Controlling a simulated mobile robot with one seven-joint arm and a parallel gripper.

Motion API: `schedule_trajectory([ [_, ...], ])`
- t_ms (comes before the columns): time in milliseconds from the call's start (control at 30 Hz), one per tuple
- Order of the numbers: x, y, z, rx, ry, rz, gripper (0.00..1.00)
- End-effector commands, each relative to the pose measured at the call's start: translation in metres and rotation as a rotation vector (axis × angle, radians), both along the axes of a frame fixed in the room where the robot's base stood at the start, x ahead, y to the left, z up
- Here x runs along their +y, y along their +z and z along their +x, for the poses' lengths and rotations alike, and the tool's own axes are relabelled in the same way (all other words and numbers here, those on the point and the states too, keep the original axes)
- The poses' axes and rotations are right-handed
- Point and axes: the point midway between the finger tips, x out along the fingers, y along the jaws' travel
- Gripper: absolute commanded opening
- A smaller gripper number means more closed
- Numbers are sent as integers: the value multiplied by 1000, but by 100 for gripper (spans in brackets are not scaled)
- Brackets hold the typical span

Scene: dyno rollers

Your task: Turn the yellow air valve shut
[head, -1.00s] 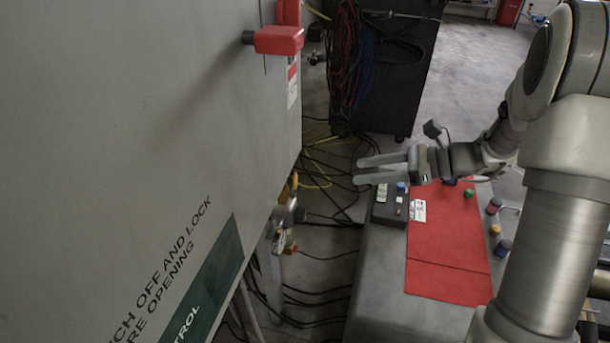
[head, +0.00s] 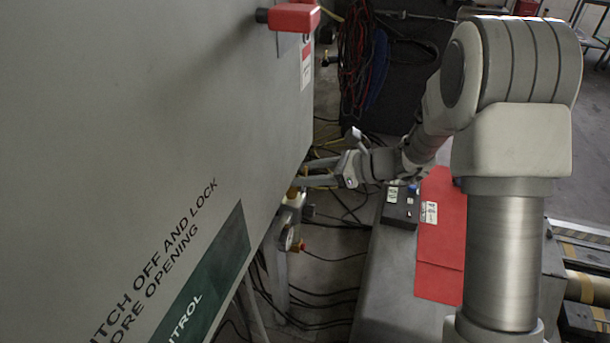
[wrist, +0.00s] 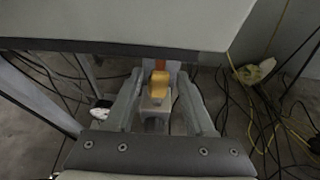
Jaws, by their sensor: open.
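The yellow air valve (wrist: 159,84) shows in the wrist view, sitting on a grey fitting between my two fingers. In the head view the valve (head: 292,192) is a small yellow piece beside the lower edge of the grey cabinet, partly hidden. My gripper (head: 310,174) is open, its fingers reaching left to the cabinet edge, just above and right of the valve. In the wrist view my gripper (wrist: 160,78) straddles the valve with a gap on each side. I cannot tell whether either finger touches it.
The grey cabinet (head: 120,130) fills the left, with a red switch handle (head: 295,17) high on its side. Cables (head: 335,265) lie on the floor.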

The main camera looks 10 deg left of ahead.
Motion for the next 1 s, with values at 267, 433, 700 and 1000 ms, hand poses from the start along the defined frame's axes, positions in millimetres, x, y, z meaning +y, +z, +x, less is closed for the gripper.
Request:
schedule_trajectory([
  [267,4,-1,0,0,1,0,54],
  [433,4,-1,0,0,1,0,36],
  [700,4,-1,0,0,1,0,0],
  [1000,4,-1,0,0,1,0,0],
])
